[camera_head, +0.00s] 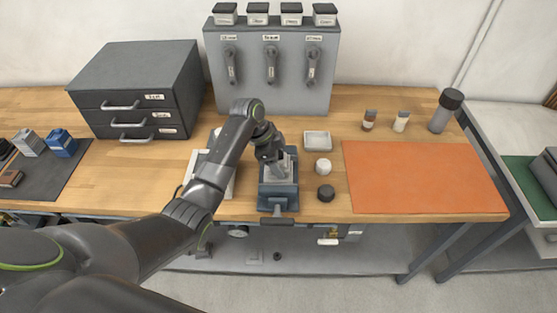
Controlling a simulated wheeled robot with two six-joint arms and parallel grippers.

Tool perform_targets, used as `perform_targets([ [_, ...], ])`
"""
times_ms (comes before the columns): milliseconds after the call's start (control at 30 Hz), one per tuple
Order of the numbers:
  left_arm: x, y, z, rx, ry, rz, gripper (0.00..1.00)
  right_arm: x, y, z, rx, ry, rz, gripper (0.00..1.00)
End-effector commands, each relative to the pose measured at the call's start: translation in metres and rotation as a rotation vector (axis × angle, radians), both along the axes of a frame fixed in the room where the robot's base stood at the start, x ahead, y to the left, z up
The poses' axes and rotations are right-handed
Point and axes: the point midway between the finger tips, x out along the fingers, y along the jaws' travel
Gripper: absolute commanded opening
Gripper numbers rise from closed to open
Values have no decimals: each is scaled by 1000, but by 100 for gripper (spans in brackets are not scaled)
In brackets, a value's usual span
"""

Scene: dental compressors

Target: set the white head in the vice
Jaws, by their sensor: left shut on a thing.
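My left gripper (274,160) reaches down over the blue-grey vice (278,199) near the front edge of the bench. It is shut on a pale block, which looks like the white head (284,169), at the vice's jaws. The gripper hides part of the head, and I cannot tell whether the head rests on the vice or is just above it. The vice's handle points toward the front edge. My right gripper is not in view.
Right of the vice are a small white tray (317,141), a white round piece (323,168) and a dark round piece (326,193). An orange mat (424,178) lies clear further right. A grey drawer cabinet (138,88) and a tool panel (271,75) stand behind.

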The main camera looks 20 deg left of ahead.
Motion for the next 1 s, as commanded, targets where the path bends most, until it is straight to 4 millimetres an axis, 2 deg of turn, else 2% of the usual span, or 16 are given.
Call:
perform_targets([
  [133,1,0,1,-1,-3,-1,16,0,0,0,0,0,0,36],
  [167,1,0,1,-1,-3,-1,61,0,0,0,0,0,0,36],
  [333,1,0,1,-1,-4,1,83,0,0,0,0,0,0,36],
  [500,2,0,2,0,-8,1,83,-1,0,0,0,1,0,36],
  [533,1,1,1,2,-5,2,76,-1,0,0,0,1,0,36],
  [600,2,1,1,2,-6,3,79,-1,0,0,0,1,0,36],
  [1000,3,1,5,4,-12,3,79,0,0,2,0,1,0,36],
])
